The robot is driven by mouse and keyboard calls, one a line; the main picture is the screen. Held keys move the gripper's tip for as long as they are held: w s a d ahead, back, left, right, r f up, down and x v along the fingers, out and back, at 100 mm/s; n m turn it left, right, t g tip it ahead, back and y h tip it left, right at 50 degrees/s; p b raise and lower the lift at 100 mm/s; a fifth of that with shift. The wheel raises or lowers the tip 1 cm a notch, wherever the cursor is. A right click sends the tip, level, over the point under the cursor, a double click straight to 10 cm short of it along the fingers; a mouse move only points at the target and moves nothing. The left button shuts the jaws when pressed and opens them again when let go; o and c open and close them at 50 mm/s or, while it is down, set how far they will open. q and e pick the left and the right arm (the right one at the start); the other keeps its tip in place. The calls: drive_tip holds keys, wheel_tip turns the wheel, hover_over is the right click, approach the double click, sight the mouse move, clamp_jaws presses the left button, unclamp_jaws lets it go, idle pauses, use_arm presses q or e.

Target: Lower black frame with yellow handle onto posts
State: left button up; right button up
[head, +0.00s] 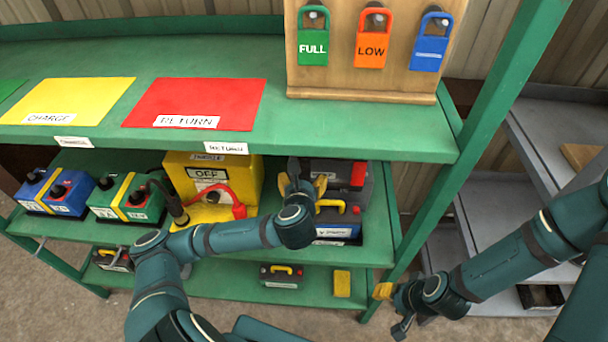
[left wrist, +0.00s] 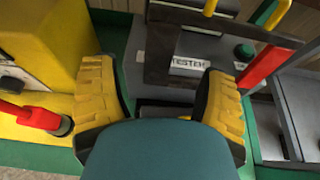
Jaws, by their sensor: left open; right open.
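A yellow handle (head: 340,205) arches over a blue and dark battery (head: 338,228) on the middle shelf, beside my left gripper. In the left wrist view a black frame (left wrist: 165,45) with an upright yellow piece (left wrist: 210,7) stands beyond the fingers, over a grey unit with a TESTER label (left wrist: 188,63). My left gripper (head: 301,182) is open, with its yellow-padded fingers apart and nothing visible between them. My own wrist hides part of the frame, and I cannot tell where its posts are. My right gripper (head: 393,307) is open and empty, low beside the rack's front-right leg.
Green (head: 125,198) and blue (head: 55,192) batteries sit farther left. The upper shelf edge (head: 330,148) overhangs them.

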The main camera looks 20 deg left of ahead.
sight(304, 171)
use_arm(q)
drive_tip(key=shift+b+x, duration=0.5)
drive_tip(key=shift+x, duration=2.65)
drive_tip(key=shift+r, duration=0.1)
clamp_jaws()
drive_tip(key=c, duration=0.8)
unclamp_jaws()
